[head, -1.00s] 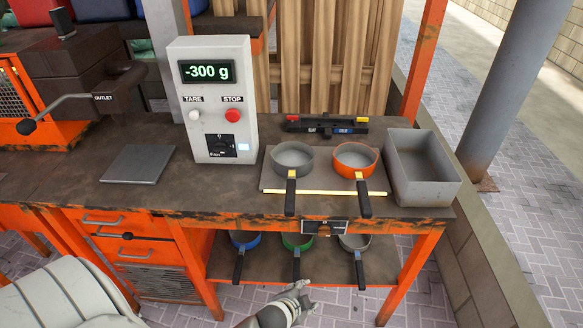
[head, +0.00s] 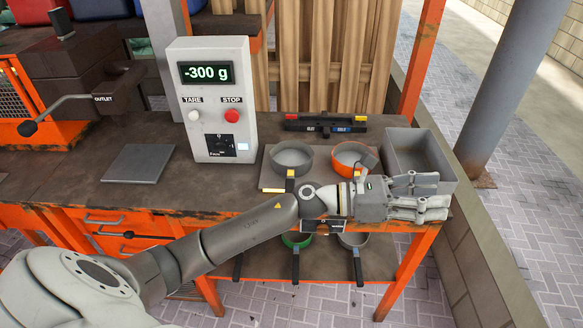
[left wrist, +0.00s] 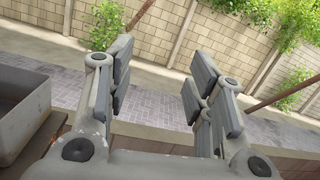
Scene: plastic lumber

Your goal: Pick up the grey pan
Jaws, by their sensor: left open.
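A grey pan (head: 291,157) sits on the plate on the bench top, left of an orange pan (head: 349,158). My left forearm crosses in front and hides most of its handle. Another light grey pan (head: 353,238) is on the lower shelf, its dark handle pointing forward. My left gripper (head: 440,203) is open and empty at the bench's right front edge, in front of the grey bin, to the right of the pans. In the left wrist view its fingers (left wrist: 160,85) stand apart with only paving and wall beyond; no pan shows there.
An open grey bin (head: 446,160) stands at the bench's right end; it also shows in the left wrist view (left wrist: 28,105). A scale box (head: 212,145) reading -300 g stands left of the pans. A green pan (head: 297,240) is on the lower shelf. An orange post (head: 424,60) rises behind.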

